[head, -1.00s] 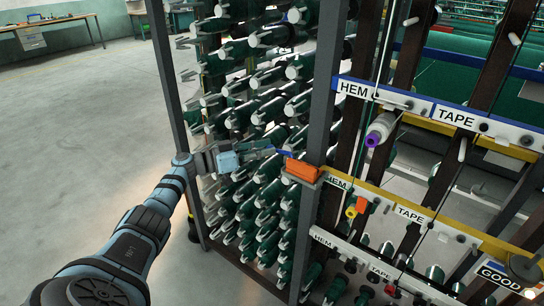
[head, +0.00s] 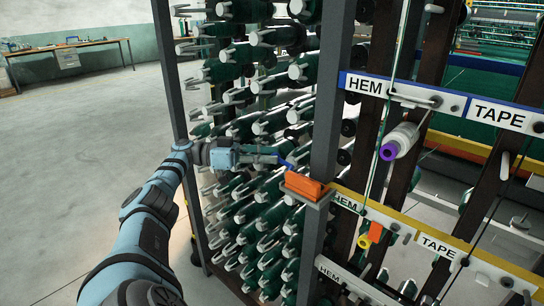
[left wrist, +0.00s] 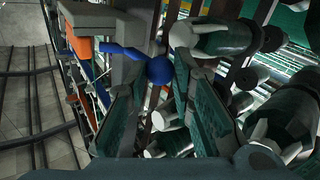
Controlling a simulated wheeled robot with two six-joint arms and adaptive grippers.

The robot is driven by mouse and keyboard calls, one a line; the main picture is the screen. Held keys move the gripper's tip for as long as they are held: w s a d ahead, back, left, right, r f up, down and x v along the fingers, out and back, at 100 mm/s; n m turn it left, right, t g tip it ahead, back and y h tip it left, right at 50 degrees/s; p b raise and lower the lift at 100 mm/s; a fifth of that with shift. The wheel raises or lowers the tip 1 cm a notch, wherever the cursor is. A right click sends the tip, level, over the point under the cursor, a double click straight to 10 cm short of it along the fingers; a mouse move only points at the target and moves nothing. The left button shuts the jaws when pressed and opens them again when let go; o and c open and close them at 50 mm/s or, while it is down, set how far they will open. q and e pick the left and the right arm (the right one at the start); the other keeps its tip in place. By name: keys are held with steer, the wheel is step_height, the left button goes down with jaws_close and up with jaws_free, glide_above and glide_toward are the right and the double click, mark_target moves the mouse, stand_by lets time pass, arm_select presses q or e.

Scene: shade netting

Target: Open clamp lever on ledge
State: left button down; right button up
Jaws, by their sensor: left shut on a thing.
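The clamp lever (head: 287,163) is a thin blue handle at the left of an orange block (head: 304,184) on a small grey ledge (head: 309,196), fixed to a dark upright post. In the left wrist view the blue lever (left wrist: 122,49) ends in a round blue ball knob (left wrist: 158,70). My left gripper (head: 277,158) reaches in from the left, level with the lever. Its two fingers (left wrist: 164,88) show on either side of the knob in the left wrist view, and it is shut on the lever. My right gripper is not in view.
Behind the gripper stands a rack of several green spools (head: 262,125). At right are HEM and TAPE label rails (head: 445,108), a white cone with a purple end (head: 400,142) and taut threads. Open concrete floor (head: 80,150) lies at left.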

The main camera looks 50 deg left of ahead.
arm_select(q)
steer(key=c, duration=1.8)
jaws_free()
steer(key=o, duration=0.5)
steer(key=shift+w+d, duration=0.1)
steer(key=shift+d, duration=0.1)
steer(key=shift+c, duration=0.2)
steer(key=shift+a, duration=0.1)
steer(key=shift+r, duration=0.1)
